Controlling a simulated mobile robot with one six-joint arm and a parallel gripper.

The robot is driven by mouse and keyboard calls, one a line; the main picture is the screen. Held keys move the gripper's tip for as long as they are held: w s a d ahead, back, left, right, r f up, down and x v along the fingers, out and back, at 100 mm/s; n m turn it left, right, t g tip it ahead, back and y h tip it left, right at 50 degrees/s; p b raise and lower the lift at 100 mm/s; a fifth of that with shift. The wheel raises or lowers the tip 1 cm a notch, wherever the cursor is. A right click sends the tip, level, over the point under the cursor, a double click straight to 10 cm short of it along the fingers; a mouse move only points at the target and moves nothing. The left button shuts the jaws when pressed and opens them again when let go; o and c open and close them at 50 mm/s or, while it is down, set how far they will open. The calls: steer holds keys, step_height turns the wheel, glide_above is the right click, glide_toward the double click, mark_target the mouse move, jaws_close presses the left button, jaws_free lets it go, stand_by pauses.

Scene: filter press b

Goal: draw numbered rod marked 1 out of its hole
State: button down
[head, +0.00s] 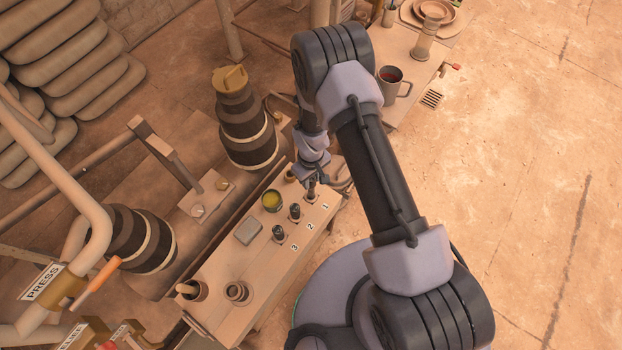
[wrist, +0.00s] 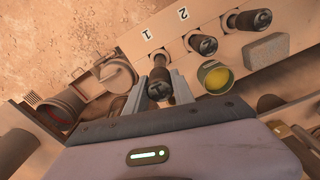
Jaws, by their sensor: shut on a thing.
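Rod 1 (head: 311,188) is a dark, short rod at the right end of the row on the bench, beside the printed number 1. My gripper (head: 312,178) is over it from above. In the wrist view, my gripper (wrist: 161,92) has one finger on each side of rod 1 (wrist: 159,84), shut on its dark top. Its lower end points to the bench by the number 1; how deep it sits in its hole cannot be told. Rod 2 (head: 295,211) and rod 3 (head: 278,232) stand apart from the gripper, beside their numbers.
A yellow-filled cup (head: 272,201) and a grey block (head: 248,232) sit close to the rods. A ring-shaped part (head: 237,292) and a small pot (head: 193,290) are at the bench's near left. A mug (head: 392,84) stands on another table behind my arm. Open floor lies to the right.

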steer(key=shift+r+p, duration=1.9)
steer(key=shift+r, duration=1.25)
steer(key=shift+r, duration=0.45)
